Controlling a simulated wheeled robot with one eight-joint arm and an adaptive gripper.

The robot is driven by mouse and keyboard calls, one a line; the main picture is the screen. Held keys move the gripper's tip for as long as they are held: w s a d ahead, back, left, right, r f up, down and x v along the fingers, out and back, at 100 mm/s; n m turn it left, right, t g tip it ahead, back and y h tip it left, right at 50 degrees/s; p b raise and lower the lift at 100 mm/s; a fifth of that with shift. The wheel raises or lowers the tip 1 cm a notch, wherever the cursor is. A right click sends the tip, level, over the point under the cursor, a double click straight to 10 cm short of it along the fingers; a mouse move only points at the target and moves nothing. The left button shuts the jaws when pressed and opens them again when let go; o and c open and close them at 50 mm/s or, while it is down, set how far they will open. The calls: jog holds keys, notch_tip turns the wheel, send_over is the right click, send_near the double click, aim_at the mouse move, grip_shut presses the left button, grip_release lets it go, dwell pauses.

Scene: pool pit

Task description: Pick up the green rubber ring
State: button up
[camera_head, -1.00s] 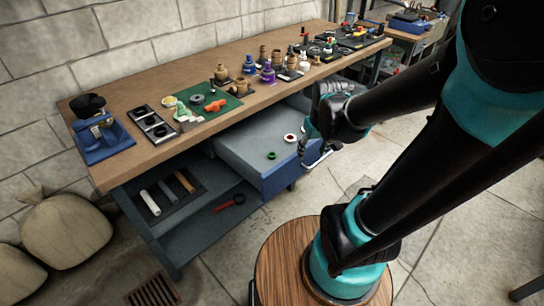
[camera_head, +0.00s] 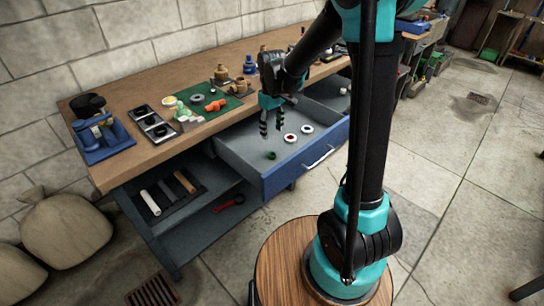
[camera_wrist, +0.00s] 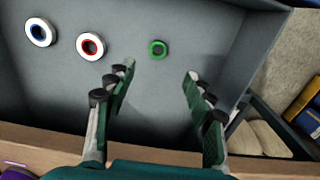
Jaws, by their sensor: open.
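The green rubber ring (camera_head: 271,155) lies on the floor of the open grey drawer (camera_head: 238,157) with the blue front. In the wrist view the green ring (camera_wrist: 158,48) lies ahead of my gripper (camera_wrist: 158,72), roughly midway between its two fingers and beyond the tips. My gripper (camera_head: 270,132) is open and empty, pointing down above the drawer. Nothing hides the ring in either view.
A white ring with a red centre (camera_head: 290,138) and a white ring with a blue centre (camera_wrist: 39,32) lie in the same drawer. The drawer walls surround them. The wooden workbench top (camera_head: 160,75) holds many small parts above.

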notch_tip(320, 180, down, 6)
jog(key=shift+f, duration=0.2)
jog(key=shift+w+f, duration=0.15)
jog(key=shift+f, duration=1.15)
jog(key=shift+w+f, duration=0.1)
jog(key=shift+f, duration=1.15)
jog(key=shift+c, duration=0.3)
jog(key=c, duration=0.8)
